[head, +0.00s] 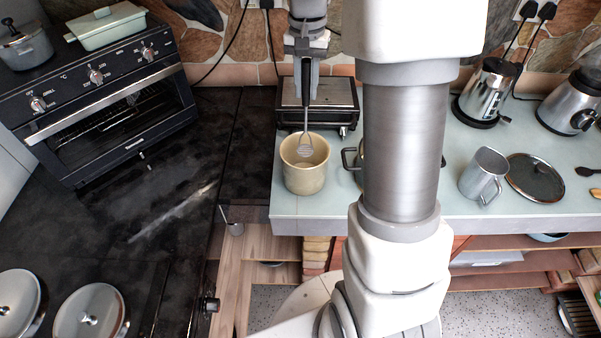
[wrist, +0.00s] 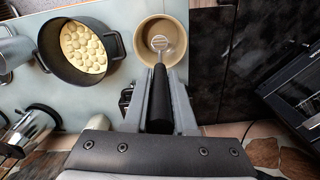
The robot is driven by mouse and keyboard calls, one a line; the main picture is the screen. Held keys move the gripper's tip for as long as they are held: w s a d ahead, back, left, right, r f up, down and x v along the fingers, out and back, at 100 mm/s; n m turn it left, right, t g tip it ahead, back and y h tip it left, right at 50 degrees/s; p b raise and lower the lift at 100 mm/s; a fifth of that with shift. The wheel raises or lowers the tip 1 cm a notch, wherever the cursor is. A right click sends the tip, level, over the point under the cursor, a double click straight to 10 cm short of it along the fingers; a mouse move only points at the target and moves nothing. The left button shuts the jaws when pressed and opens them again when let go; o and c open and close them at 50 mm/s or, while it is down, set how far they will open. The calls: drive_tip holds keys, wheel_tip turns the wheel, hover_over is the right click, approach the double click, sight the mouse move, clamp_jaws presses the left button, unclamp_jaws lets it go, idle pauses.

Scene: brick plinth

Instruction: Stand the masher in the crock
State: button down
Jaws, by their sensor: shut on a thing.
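The crock (head: 304,178) is a cream, round, open pot on the pale counter near its left end. The masher (head: 306,128) has a dark handle, a thin shaft and a flat metal head. My gripper (head: 307,97) is shut on the masher's handle and holds it upright, head down. In the head view the masher's head shows against the crock's opening. In the wrist view the masher (wrist: 160,92) points toward the crock (wrist: 142,28), its head overlapping the opening, with my gripper (wrist: 160,85) around the handle. I cannot tell how deep the head is.
A dark two-handled pan (wrist: 65,68) of round pale pieces stands close beside the crock, mostly hidden by my arm in the head view. A dark grill press (head: 290,100) stands behind the crock. A steel jug (head: 484,174) and lid (head: 535,177) lie right. Black worktop is left.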

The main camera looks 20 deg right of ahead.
sight(305, 131)
wheel_tip(305, 131, down, 11)
drive_tip(key=shift+f+p, duration=0.1)
drive_tip(key=shift+p, duration=0.4)
drive_tip(key=shift+f, duration=0.15)
drive_tip(key=c, duration=0.7)
unclamp_jaws()
drive_tip(key=shift+c, duration=0.2)
